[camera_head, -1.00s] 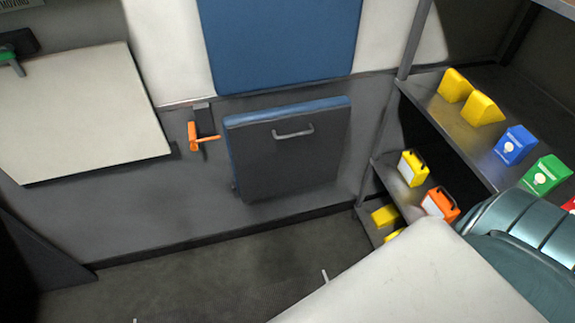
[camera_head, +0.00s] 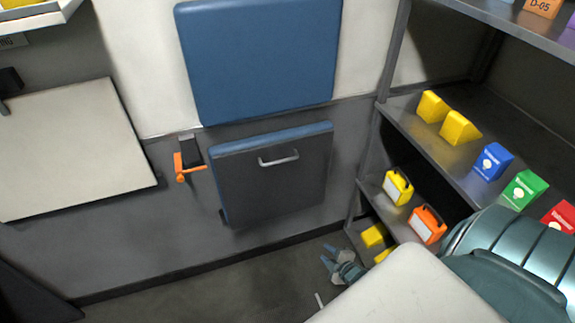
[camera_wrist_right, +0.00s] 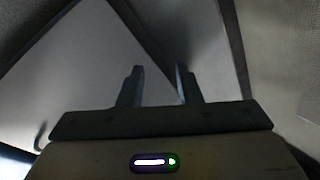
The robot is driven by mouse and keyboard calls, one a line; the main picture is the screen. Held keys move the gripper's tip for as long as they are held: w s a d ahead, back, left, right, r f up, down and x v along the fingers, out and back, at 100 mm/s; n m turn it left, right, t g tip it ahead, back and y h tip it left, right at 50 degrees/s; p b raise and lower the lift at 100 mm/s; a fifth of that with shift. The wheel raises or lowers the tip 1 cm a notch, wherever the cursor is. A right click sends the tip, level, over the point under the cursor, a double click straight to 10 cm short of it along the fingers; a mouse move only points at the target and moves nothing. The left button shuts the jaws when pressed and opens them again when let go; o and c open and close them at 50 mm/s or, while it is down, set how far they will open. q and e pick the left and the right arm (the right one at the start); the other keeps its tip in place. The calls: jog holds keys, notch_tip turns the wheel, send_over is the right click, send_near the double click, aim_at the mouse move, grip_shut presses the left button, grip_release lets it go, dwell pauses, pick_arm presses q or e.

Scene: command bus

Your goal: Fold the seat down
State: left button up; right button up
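The seat (camera_head: 268,185) is folded up against the wall, its dark grey underside facing out and a blue cushion edge along its top. A grey bar handle (camera_head: 279,160) sits near its upper edge. An orange lever (camera_head: 184,169) is on the wall just left of the seat. My right gripper (camera_head: 330,257) is low, below and right of the seat and apart from it in the head view. In the right wrist view its two fingers (camera_wrist_right: 161,85) stand apart with nothing between them, before grey surfaces I cannot identify for sure. My left gripper is not in view.
A blue back pad (camera_head: 260,60) is on the wall above the seat. Shelves (camera_head: 428,121) with yellow, blue, green, red and orange items stand at the right, close to my right arm. A pale tabletop (camera_head: 75,145) is at the left. The floor (camera_head: 215,285) below the seat looks clear.

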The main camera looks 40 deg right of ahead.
jog(key=w+r+n+t+y, duration=0.1)
jog(key=w+r+n+t, duration=0.2)
jog(key=r, duration=0.5)
jog(key=w+r+n+t, duration=0.2)
jog(key=w+r, duration=0.3)
jog(key=r, duration=0.3)
jog(key=n+t+y, duration=0.2)
jog(key=n+y, duration=0.1)
jog(key=n, duration=0.1)
send_near(285, 161)
jog(key=shift+n+t, duration=0.3)
jog(key=x, duration=0.2)
jog(key=p+x, duration=0.1)
jog(key=x, duration=0.1)
jog(key=p+x, duration=0.1)
jog(key=x, duration=0.2)
jog(key=shift+w+a+f, duration=0.1)
jog(key=shift+a+f, duration=0.05)
jog(key=shift+f, duration=0.15)
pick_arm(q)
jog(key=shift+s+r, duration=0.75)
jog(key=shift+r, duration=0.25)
pick_arm(e)
jog(key=shift+w+a, duration=0.1)
jog(key=shift+w, duration=0.4)
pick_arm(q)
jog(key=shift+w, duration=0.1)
pick_arm(e)
grip_shut()
